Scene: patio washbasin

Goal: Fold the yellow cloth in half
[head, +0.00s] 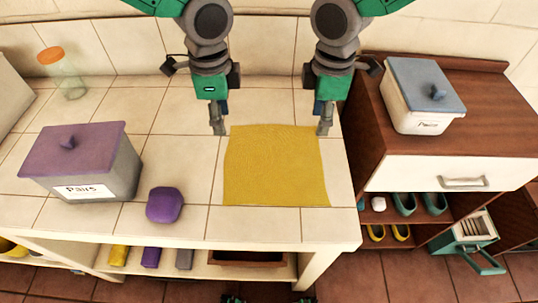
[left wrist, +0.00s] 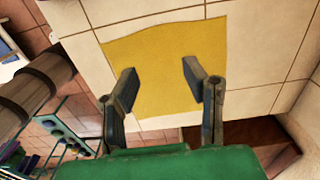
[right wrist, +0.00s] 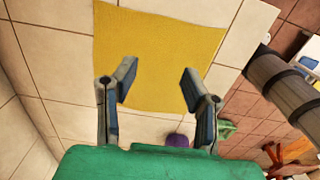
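The yellow cloth (head: 276,166) lies flat and spread out on the tiled countertop. It also shows in the left wrist view (left wrist: 165,45) and the right wrist view (right wrist: 155,45). My left gripper (head: 218,130) is beside the cloth's far left corner in the head view. My right gripper (head: 324,130) is at its far right corner. Both grippers point down. In the left wrist view, the left fingers (left wrist: 158,75) are apart with nothing between them. In the right wrist view, the right fingers (right wrist: 157,77) are also apart and empty. I cannot tell whether any fingertip touches the cloth.
A purple rounded block (head: 164,205) and a grey box with purple lid (head: 100,178) stand left of the cloth. A jar with orange lid (head: 66,80) is at back left. A wooden cabinet (head: 362,110) bearing a blue-lidded container (head: 424,112) borders the right. The counter's front edge (head: 230,240) is near.

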